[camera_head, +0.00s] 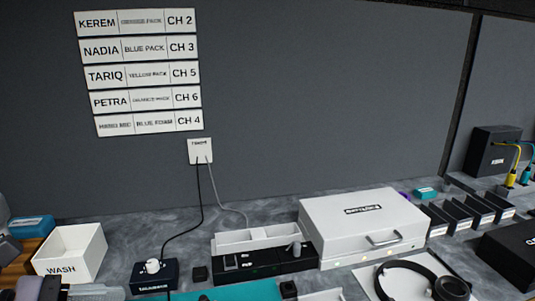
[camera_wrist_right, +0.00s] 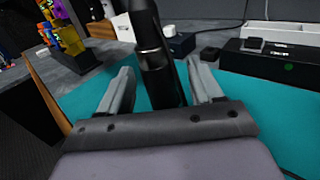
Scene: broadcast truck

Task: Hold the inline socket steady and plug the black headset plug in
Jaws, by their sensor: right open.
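My right gripper (camera_wrist_right: 162,88) shows in the right wrist view, with its two grey fingers apart. A black cylindrical piece with a thin shiny ring (camera_wrist_right: 153,58) stands between and beyond the fingers. I cannot tell whether it is the inline socket, the plug or something else, nor whether a finger touches it. In the head view, grey and black parts (camera_head: 50,289) show cut off at the bottom left corner; I cannot tell which gripper they belong to. A black headset (camera_head: 410,274) lies at the lower right. Its plug is not recognisable.
A teal mat (camera_wrist_right: 250,112) covers the worktop. Behind it stand a small black box with a white knob (camera_head: 154,275), a black panel (camera_head: 262,263), a white case (camera_head: 362,226) and a white WASH box (camera_head: 70,252). Cables hang from a wall plate (camera_head: 200,151).

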